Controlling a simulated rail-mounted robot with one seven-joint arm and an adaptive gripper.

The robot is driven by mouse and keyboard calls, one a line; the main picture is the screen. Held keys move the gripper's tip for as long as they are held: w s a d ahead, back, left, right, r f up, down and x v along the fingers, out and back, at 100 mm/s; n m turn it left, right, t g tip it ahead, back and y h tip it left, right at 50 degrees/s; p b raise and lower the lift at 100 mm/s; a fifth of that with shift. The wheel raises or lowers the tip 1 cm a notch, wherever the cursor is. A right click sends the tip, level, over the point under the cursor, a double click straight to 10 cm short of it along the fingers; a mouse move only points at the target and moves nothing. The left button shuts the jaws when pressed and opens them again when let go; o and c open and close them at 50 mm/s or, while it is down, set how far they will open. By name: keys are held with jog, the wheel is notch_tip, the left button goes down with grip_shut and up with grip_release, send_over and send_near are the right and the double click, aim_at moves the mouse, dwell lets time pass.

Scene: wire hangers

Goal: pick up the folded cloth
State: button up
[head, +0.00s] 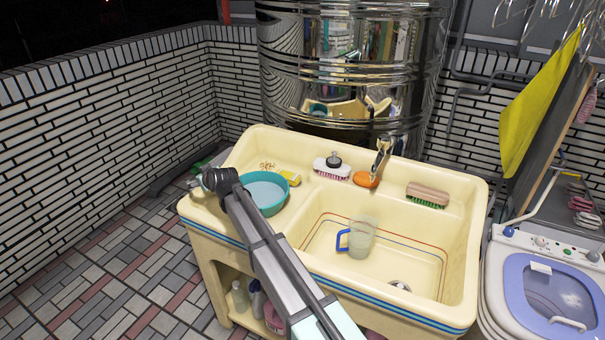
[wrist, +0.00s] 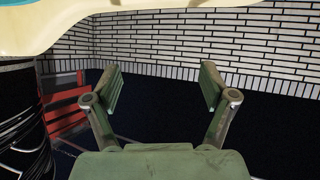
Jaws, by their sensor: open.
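A yellow cloth (head: 540,100) hangs at the upper right in the head view, below the wire hangers. I cannot make out a cloth lying folded anywhere, and I cannot tell whether this hanging one is the cloth named. My arm reaches to the left edge of the sink, far from the yellow cloth; its fingers are not clear in the head view. In the wrist view my gripper (wrist: 162,90) is open, with its two green-grey fingers apart and nothing between them. No cloth shows in the wrist view.
A cream sink (head: 460,250) holds a clear jug (head: 362,240) with a blue handle. A teal basin (head: 265,190), brushes and an orange soap (head: 366,180) sit on it. A washing machine (head: 550,290) stands right. The tiled floor (head: 100,270) at left is mostly clear.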

jog(key=w+d+r+h, duration=0.1)
jog(key=w+d+r, duration=0.1)
jog(key=w+d, duration=0.55)
jog(key=n+g+h+b, duration=0.1)
jog(key=n+g+h, duration=0.15)
jog(key=g, duration=0.45)
send_near(288, 175)
jog(key=shift+n+y, duration=0.25)
jog(key=shift+n, duration=0.1)
jog(key=p+x, duration=0.1)
jog(key=x, duration=0.4)
jog(key=shift+w+d+f+p, duration=0.1)
jog(key=shift+w+d+p, duration=0.1)
jog(key=shift+p, duration=0.15)
jog(key=p+x, duration=0.1)
jog(key=x, duration=0.3)
jog(key=shift+a, duration=0.25)
jog(key=shift+w+a+f, duration=0.1)
jog(key=shift+a+f, duration=0.1)
jog(key=shift+f, duration=0.35)
jog(key=shift+f, duration=0.25)
